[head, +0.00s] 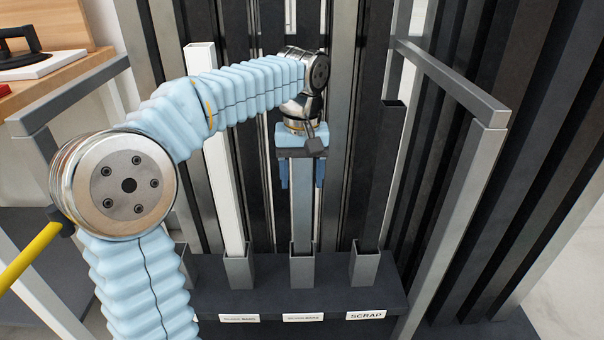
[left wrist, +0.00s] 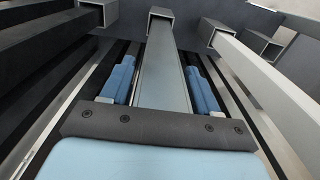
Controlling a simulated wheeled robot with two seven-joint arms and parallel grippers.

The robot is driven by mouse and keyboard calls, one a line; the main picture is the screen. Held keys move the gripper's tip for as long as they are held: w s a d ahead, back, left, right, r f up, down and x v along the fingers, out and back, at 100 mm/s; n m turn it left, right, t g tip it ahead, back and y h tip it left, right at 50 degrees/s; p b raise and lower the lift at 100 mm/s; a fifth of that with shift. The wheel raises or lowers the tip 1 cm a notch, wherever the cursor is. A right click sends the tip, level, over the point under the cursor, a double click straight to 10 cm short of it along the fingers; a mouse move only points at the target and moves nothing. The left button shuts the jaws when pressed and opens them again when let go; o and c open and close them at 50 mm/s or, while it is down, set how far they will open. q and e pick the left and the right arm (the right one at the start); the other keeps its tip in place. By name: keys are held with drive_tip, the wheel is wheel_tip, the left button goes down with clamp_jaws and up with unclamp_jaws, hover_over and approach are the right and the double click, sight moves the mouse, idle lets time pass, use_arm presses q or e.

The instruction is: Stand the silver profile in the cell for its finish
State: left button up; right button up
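The silver profile (head: 302,205) stands upright with its foot inside a grey square cell (head: 302,270) in the lower rack. The label (head: 303,318) in front of that cell is too small to read. My left gripper (head: 302,183) reaches down from above, its blue fingers on either side of the profile, with a narrow gap showing at each side. In the left wrist view the profile (left wrist: 164,75) runs between the open fingers down to the cell (left wrist: 160,14). The top of the profile is hidden behind the gripper. My right gripper is not in view.
A white profile (head: 225,180) stands in the cell to the left, and a dark one (head: 382,170) in the cell labelled SCRAP (head: 366,315). Grey frame rails (head: 450,85) flank the rack. Tall dark profiles stand behind. A wooden bench (head: 60,75) is at the left.

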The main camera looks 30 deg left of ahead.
use_arm(q)
drive_tip(key=shift+o, duration=0.8)
wheel_tip(320, 180, up, 12)
drive_tip(key=p, duration=0.3)
drive_tip(key=shift+r+p, duration=0.2)
drive_tip(key=shift+p, duration=0.1)
